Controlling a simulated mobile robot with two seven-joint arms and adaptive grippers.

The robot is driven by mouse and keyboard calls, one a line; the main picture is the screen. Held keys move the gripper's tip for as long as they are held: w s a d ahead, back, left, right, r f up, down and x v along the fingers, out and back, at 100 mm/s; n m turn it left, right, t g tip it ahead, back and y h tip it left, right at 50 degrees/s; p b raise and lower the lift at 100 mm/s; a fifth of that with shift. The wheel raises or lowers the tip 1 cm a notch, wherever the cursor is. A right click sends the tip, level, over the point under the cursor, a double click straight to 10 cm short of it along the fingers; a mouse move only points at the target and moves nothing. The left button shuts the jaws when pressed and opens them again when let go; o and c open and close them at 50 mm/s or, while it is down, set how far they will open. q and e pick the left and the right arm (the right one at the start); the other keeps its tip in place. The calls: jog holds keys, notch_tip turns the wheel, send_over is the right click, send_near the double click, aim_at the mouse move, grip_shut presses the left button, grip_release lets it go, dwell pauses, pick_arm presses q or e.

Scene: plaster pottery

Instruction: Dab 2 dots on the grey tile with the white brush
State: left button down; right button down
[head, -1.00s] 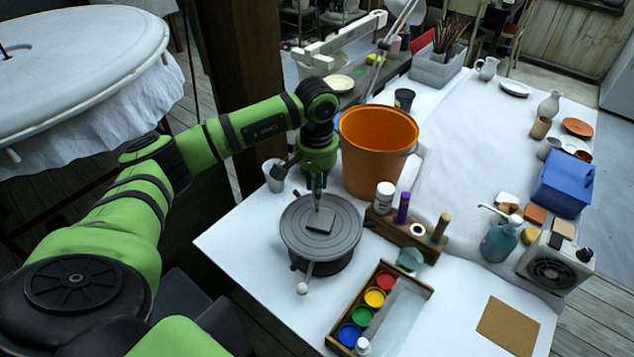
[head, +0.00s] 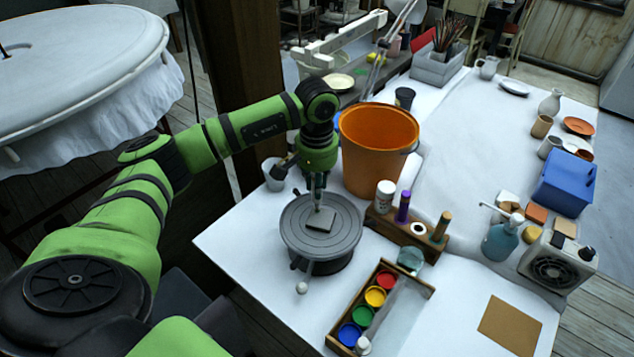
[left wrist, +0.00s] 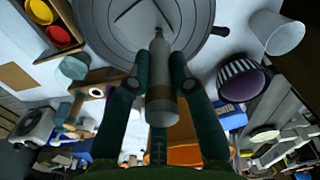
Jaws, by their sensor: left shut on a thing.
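My left gripper (head: 318,188) is shut on the white brush and holds it above the turntable in the head view. The white brush (left wrist: 161,88) shows between the two fingers in the left wrist view, with its tip towards the tile. The grey tile (head: 321,222) lies flat on the grey round turntable (head: 345,240), and its visible face looks plain grey. The brush tip is at the tile's far edge in the head view; I cannot tell whether it touches. My right gripper is not in view.
A paint tray (head: 411,323) with red, yellow, green and blue pots stands in front, right of the turntable. A wooden holder (head: 400,232) with upright handles and a big orange bucket (head: 372,165) stand close behind. A pale cup (head: 273,181) is at the left.

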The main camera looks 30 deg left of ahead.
pick_arm(q)
jog(key=shift+r, duration=0.1)
